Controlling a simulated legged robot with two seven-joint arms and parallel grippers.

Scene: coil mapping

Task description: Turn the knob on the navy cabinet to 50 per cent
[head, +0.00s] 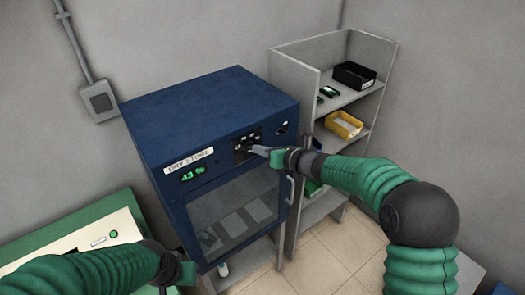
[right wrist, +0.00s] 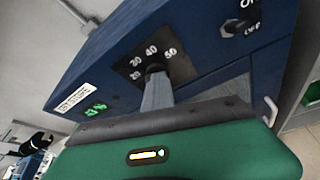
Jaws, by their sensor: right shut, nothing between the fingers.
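The navy cabinet (head: 215,105) has a white "DRY STORE" label and a green display (head: 193,174) that seems to read 43 %. Its dial plate (head: 241,155) is black; the right wrist view shows the plate (right wrist: 181,66) with numbers including 20, 30, 40 and 50. My right gripper (head: 256,149) is shut, its fingertips at the plate. The knob (right wrist: 154,69) shows only as a dark bit at the fingertips; its pointer is hidden, and I cannot tell whether they touch. My left gripper (head: 172,268) is low at the left, its jaws unclear.
A second control (right wrist: 240,26) with an on/off marking sits right of the dial. Below is a glass door (head: 235,215) with a handle (head: 290,189). A grey shelf unit (head: 300,75) with a black bin and a yellow bin (head: 344,124) stands at right. A pale-topped unit (head: 75,245) stands left.

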